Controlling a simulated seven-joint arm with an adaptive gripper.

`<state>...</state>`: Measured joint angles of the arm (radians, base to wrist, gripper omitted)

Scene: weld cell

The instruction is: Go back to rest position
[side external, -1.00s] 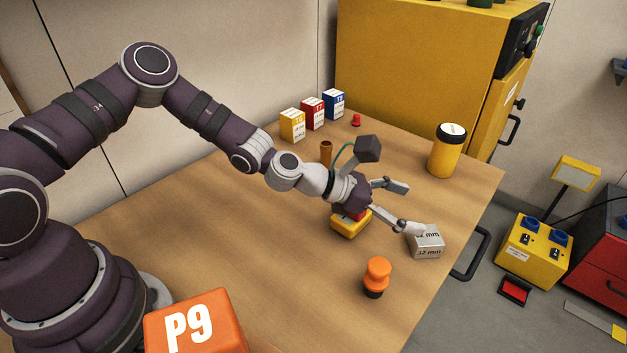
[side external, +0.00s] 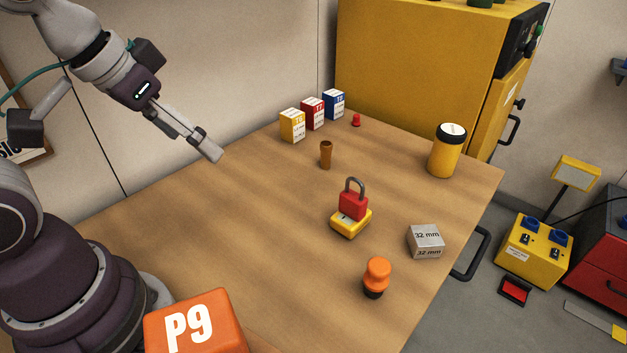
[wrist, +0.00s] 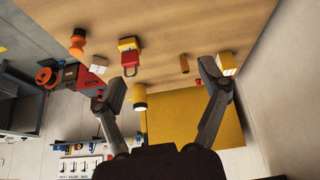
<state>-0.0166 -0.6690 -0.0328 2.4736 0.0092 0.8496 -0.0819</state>
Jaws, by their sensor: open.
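My gripper (side external: 208,148) is raised above the back left of the table, well away from the objects on it. In the wrist view my gripper (wrist: 160,78) is open, with its fingers wide apart and nothing between them. A red padlock (side external: 352,205) with a dark shackle stands on a yellow block (side external: 350,223) on the table. A grey block marked 32 mm (side external: 426,242) lies to its right. An orange knob-shaped piece with a dark base (side external: 376,276) stands nearer the front.
The wooden table (side external: 240,230) has wide bare room at left and middle. Yellow, red and blue boxes (side external: 312,113), a brown peg (side external: 326,155) and a yellow canister (side external: 446,152) stand farther back. A yellow cabinet (side external: 420,70) stands behind.

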